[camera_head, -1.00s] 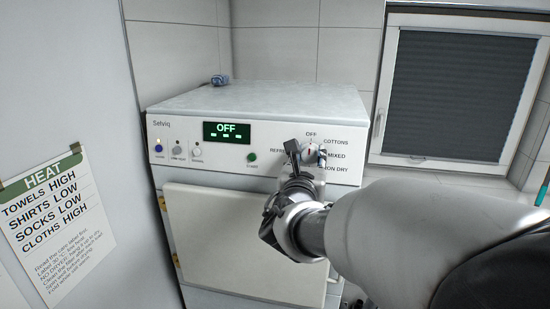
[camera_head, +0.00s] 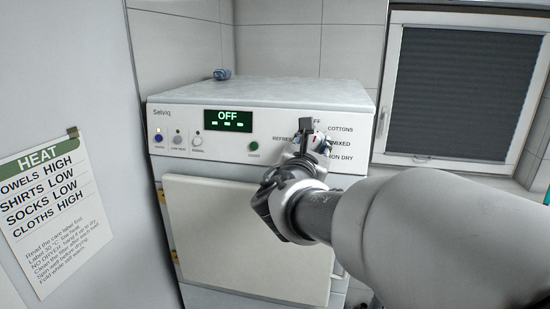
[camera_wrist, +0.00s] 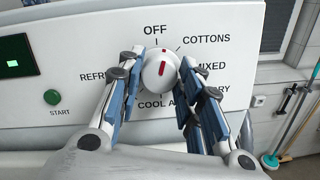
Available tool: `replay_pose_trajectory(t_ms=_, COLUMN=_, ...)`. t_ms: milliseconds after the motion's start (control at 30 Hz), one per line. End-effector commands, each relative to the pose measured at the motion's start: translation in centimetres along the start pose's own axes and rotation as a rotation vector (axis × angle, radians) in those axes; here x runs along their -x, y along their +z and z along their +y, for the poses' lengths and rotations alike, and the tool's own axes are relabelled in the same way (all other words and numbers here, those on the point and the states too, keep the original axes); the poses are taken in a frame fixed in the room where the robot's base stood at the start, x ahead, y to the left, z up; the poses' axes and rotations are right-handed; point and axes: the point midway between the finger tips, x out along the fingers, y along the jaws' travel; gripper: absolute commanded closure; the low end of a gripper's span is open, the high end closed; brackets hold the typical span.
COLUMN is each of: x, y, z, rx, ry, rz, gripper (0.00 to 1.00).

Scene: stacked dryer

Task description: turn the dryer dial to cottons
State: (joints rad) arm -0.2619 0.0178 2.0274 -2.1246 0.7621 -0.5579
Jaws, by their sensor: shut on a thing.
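The dryer dial (camera_wrist: 155,80) is a round white knob with a red mark, on the dryer's white front panel. In the wrist view its red mark points up, close to the OFF label (camera_wrist: 155,30). The COTTONS label (camera_wrist: 206,39) is up and to the right of the dial. My gripper (camera_wrist: 161,62) is shut on the dial, one finger on each side. In the head view my gripper (camera_head: 314,136) largely covers the dial and part of the labels. The display (camera_head: 228,120) reads OFF.
The green start button (camera_head: 254,146) and several smaller knobs are left of the dial. The closed dryer door (camera_head: 240,235) is below. A heat notice (camera_head: 50,210) hangs at the left. A window (camera_head: 460,90) is at the right.

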Motion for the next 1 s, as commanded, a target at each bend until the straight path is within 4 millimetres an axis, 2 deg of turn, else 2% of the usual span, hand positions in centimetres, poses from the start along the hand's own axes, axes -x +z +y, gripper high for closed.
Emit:
replay_pose_trajectory(t_ms=500, x=0.00, y=-0.23, z=0.03, rx=-0.374, ry=-0.065, rz=0.000, gripper=0.91)
replay_pose_trajectory(t_ms=1000, x=-0.01, y=0.01, z=0.06, rx=-0.474, ry=-0.084, rz=0.000, gripper=0.91)
